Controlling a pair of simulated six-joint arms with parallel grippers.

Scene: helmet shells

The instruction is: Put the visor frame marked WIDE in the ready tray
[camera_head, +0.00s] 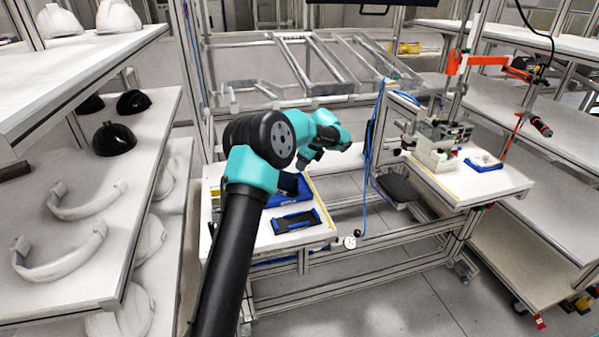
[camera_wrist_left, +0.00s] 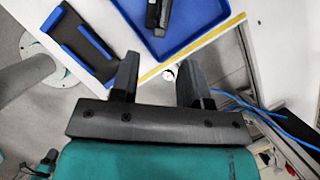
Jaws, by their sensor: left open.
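A blue tray (camera_head: 288,199) with lettering on its front rim, too small to read, stands on the small white table. A black object (camera_wrist_left: 157,15) lies in the tray (camera_wrist_left: 198,36). White-grey curved bands lie on the left shelf, one further back (camera_head: 88,204) and one nearer (camera_head: 58,264). I cannot read any WIDE mark, nor tell whether these bands are the visor frames. My left gripper (camera_wrist_left: 159,62) is open, with nothing between its fingers, near the yellow-striped table edge beside the tray. In the head view my left arm partly covers the tray. My right gripper is not in view.
A black holder with blue edges (camera_head: 297,220) lies in front of the tray. Black helmet shells (camera_head: 114,138) sit on the left shelf, white ones (camera_head: 118,16) above. A second table (camera_head: 462,180) with equipment stands to the right. A blue cable hangs between the tables.

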